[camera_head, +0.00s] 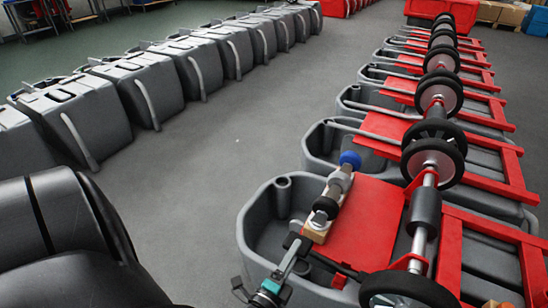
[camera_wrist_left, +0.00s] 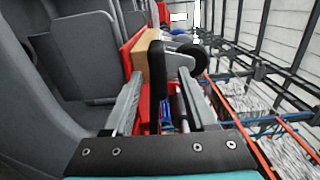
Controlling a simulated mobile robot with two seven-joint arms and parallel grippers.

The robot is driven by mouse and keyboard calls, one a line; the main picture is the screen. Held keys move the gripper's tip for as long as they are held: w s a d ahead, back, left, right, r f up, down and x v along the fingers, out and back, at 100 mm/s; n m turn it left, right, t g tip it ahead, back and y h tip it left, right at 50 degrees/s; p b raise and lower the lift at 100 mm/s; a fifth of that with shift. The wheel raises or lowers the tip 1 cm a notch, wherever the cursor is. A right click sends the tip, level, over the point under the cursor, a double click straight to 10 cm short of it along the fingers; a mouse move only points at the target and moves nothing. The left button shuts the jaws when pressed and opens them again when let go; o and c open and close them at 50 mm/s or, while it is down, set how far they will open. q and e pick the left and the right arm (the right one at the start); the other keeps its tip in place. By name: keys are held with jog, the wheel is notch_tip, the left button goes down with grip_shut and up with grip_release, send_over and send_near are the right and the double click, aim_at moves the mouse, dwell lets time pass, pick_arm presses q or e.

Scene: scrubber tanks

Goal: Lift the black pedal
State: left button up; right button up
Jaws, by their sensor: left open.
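The black pedal (camera_head: 328,265) is a dark bar at the near end of the closest grey tank (camera_head: 255,222), beside a red plate (camera_head: 362,222). In the left wrist view, a dark upright piece that looks like the pedal (camera_wrist_left: 157,88) stands between the fingers. My left gripper (camera_head: 291,257), with a teal body, is at the pedal's left end in the head view. In the left wrist view its two fingers (camera_wrist_left: 160,76) are apart, one on each side of the dark piece. I cannot tell whether either touches it. My right gripper is not in view.
A wooden block (camera_head: 316,228) with black rollers and a blue knob (camera_head: 350,159) sits just beyond the pedal. A wheeled axle (camera_head: 425,210) runs along the tank's right. Similar tanks line up behind. Grey tanks (camera_head: 147,84) stand at left, with clear floor (camera_head: 215,160) between.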

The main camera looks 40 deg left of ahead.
pick_arm(q)
jog(key=p+v, duration=0.2)
jog(key=v, duration=1)
jog(key=shift+s, duration=0.2)
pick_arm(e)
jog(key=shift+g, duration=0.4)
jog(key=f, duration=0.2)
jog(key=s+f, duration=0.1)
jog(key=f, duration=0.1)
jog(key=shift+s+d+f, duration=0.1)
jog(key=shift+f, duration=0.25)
pick_arm(q)
jog(key=shift+d, duration=0.1)
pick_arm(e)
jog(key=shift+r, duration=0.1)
